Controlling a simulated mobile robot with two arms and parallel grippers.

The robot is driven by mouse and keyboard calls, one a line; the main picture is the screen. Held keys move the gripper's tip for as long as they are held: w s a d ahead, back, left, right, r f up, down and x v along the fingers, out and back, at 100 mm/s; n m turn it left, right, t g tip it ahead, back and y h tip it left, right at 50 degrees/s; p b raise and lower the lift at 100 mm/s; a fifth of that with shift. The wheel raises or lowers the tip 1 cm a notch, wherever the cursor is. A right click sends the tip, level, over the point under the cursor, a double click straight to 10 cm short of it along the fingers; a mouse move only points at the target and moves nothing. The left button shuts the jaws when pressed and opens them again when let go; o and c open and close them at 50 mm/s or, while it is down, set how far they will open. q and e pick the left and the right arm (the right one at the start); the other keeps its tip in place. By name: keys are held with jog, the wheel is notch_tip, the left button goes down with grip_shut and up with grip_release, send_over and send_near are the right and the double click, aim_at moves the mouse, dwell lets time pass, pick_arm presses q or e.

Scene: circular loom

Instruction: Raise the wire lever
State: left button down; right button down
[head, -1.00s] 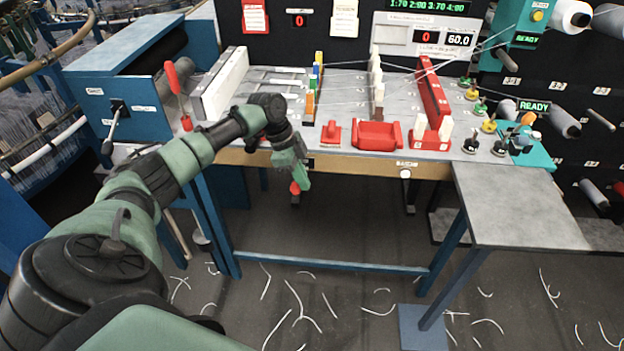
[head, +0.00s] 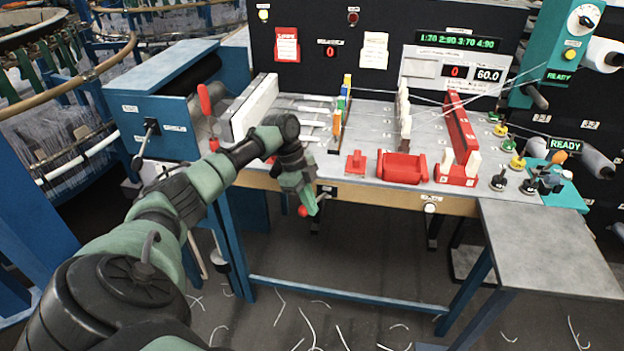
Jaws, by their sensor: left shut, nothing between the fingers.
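A lever with a red ball knob (head: 302,211) hangs at the front edge of the loom table, by a small dark plate (head: 327,192); I take it for the wire lever, but cannot read its label. My left gripper (head: 311,207) is shut and empty, pointing down in front of the table edge. Its fingertips are right beside the red knob, on its right; I cannot tell whether they touch. The gripper and wrist hide part of the lever's rod. My right gripper is not in view.
A red-handled lever (head: 205,101) stands by the blue box (head: 150,110), which carries a black-knobbed lever (head: 138,162). Red holders (head: 402,168) sit on the grey table. A white knob (head: 430,208) is on the front edge. Below the table is open space.

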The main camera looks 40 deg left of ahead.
pick_arm(q)
jog(key=shift+a, duration=0.1)
